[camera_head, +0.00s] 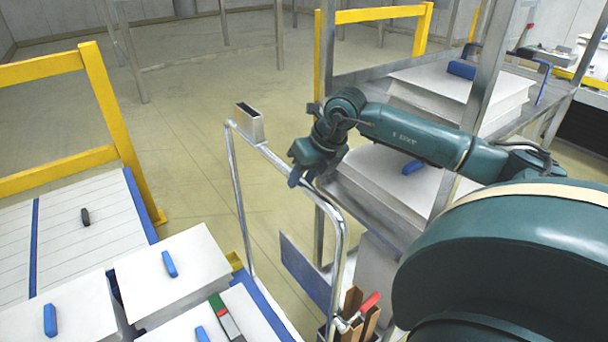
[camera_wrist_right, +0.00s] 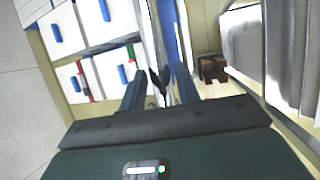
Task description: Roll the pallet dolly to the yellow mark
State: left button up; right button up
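A wheeled dolly's bent metal tube handle (camera_head: 237,185) stands in the middle of the head view. A small open metal holder is fixed on its top bar. The dolly's deck and wheels cannot be made out clearly. My right gripper (camera_head: 297,178) points down at the handle's top bar, close to it or touching it. In the right wrist view its two fingers (camera_wrist_right: 159,88) are apart, with a dark thing and a pale strip seen between them. Whether the bar lies between the fingers is unclear. My left gripper is not in view. I cannot make out a yellow floor mark.
White boxes (camera_head: 172,272) with blue handles stand at lower left. Yellow rails (camera_head: 110,110) stand at left and at the back. A metal rack (camera_head: 478,75) with white boxes is at right. A brown tool holder (camera_head: 352,302) is near the handle's foot. Open floor (camera_head: 190,110) lies beyond.

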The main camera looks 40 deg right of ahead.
grip_shut()
